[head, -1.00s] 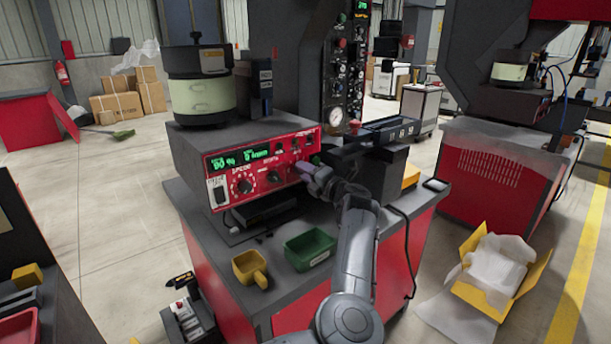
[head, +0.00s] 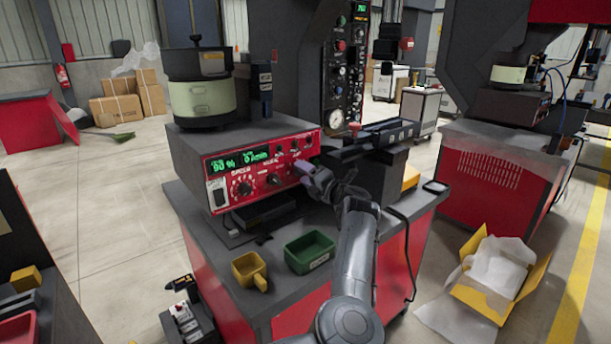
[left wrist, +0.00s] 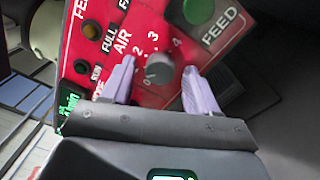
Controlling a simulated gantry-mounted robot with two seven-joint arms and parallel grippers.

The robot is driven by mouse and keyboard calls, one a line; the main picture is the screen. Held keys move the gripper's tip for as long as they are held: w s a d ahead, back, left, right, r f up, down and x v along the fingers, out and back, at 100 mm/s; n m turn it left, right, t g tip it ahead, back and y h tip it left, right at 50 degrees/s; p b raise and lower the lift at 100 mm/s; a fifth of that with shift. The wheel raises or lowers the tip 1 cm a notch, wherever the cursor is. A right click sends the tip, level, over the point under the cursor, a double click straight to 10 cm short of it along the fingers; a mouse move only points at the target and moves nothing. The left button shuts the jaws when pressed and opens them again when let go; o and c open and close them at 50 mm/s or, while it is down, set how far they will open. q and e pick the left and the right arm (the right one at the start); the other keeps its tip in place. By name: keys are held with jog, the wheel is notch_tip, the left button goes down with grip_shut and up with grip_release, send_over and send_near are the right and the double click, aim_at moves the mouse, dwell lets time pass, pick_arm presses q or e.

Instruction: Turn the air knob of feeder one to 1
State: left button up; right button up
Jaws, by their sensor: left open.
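The feeder control box has a red front panel (head: 232,178) with green displays and several knobs, and a pale green bowl (head: 202,98) on top. My left gripper (head: 306,173) is at the panel's right end. In the left wrist view, the grey air knob (left wrist: 161,72) sits on the red panel beside the AIR label, with 0, 2, 3 and 4 readable around it. My left gripper (left wrist: 159,66) is open, one pale finger on each side of the knob. I cannot tell whether the fingers touch it. The knob's exact setting is unclear. My right gripper is out of view.
A green bin (head: 309,252) and a yellow bin (head: 249,270) stand on the bench in front. A black linear track (head: 372,137) is right of the box.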

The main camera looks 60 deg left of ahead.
pick_arm(q)
jog(key=shift+d, duration=0.1)
jog(key=w+d+p, duration=0.1)
jog(key=d+p, duration=0.2)
jog(key=d, duration=0.7)
jog(key=shift+w+d+f, duration=0.2)
jog(key=shift+d+f, duration=0.05)
jog(key=shift+d, duration=0.05)
